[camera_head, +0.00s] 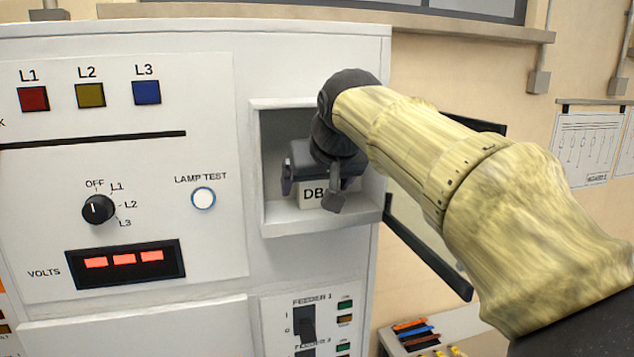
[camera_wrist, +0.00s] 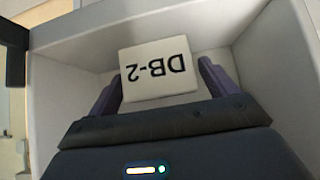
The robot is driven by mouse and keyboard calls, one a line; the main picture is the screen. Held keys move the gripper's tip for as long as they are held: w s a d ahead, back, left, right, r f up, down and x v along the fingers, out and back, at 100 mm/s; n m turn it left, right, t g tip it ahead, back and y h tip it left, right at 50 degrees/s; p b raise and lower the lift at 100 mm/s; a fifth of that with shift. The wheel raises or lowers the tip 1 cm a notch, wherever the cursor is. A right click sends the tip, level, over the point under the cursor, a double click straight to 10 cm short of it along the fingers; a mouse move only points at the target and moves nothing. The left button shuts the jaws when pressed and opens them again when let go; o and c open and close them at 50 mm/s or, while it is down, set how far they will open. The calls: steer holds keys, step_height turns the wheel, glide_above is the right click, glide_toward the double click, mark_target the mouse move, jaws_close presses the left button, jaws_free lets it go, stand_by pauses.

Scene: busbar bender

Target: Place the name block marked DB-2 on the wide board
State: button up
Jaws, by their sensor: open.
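The name block marked DB-2 (camera_head: 312,194) is a small white block standing in a recessed box in the front of the white cabinet. In the wrist view the DB-2 block (camera_wrist: 158,71) shows its lettering upside down, near the back wall of the recess. My gripper (camera_head: 318,190) reaches into the recess. In the wrist view its purple fingers (camera_wrist: 160,88) are open, one on each side of the block, with a gap visible at the right. Part of the block is hidden by my gripper in the head view. I cannot identify the wide board.
The recess (camera_head: 274,160) has close side walls and a raised front lip (camera_head: 320,227). The cabinet (camera_head: 215,150) carries a knob (camera_head: 98,209), a lamp test button (camera_head: 203,198) and a feeder switch (camera_head: 304,323). A dark-edged panel (camera_head: 425,240) stands right of the cabinet, behind my arm.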

steer(key=shift+w+r, duration=0.1)
steer(key=shift+r, duration=0.05)
steer(key=b+v, duration=0.3)
steer(key=v, duration=0.9)
